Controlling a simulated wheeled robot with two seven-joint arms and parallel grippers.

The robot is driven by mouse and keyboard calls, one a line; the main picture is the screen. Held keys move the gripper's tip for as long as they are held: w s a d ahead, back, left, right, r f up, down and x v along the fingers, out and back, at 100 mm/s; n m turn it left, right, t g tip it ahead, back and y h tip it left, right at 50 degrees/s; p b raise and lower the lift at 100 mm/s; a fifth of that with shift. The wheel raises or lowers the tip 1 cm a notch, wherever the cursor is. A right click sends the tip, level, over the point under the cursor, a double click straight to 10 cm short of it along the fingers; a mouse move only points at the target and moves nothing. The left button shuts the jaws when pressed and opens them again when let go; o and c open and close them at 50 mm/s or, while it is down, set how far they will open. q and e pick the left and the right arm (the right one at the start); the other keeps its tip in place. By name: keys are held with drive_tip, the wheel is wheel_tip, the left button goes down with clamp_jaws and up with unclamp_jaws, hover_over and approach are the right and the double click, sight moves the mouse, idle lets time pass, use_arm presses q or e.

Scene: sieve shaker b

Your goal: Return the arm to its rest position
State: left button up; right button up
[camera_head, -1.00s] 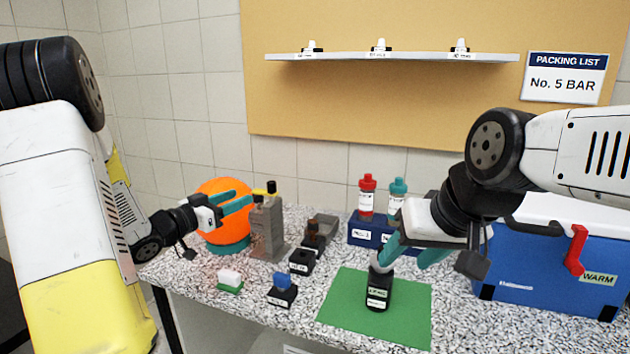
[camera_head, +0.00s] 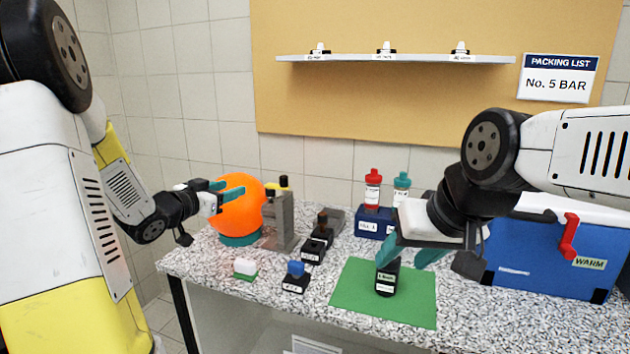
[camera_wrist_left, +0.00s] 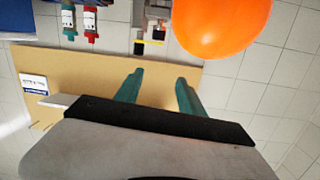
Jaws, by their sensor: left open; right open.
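My left gripper (camera_head: 228,193) is open and empty in the head view, in front of the orange ball (camera_head: 241,210) at the left of the counter. Its two teal fingers (camera_wrist_left: 158,88) stand apart in the left wrist view with nothing between them. My right gripper (camera_head: 412,254) is open above the green mat (camera_head: 408,304). Its fingers are by the top of a black labelled bottle (camera_head: 386,279) that stands upright on the mat. I cannot tell if they touch it.
A grey stand (camera_head: 281,222) and several small labelled blocks are at the counter's left middle. A blue rack (camera_head: 372,223) holds red- and teal-capped bottles. A blue cooler box (camera_head: 535,254) is at right. A wall shelf (camera_head: 395,58) carries small white-based items.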

use_arm(q)
drive_tip(key=s+r+n+g+y, duration=0.3)
drive_tip(key=s+r+n+y, duration=0.3)
drive_tip(key=s, duration=0.4)
drive_tip(key=s+d+f+g, duration=0.1)
drive_tip(key=s+d+g, duration=0.1)
drive_tip(key=s, duration=0.4)
drive_tip(key=s+d+f+g+h, duration=0.1)
drive_tip(key=s+d+f+g, duration=0.1)
drive_tip(key=s, duration=0.5)
drive_tip(key=s+d+f+g, duration=0.1)
drive_tip(key=s+d+f, duration=0.1)
drive_tip(key=s+d, duration=0.2)
drive_tip(key=s, duration=0.3)
drive_tip(key=shift+m+g+h, duration=0.3)
drive_tip(key=shift+g, duration=0.1)
drive_tip(key=shift+d, duration=0.1)
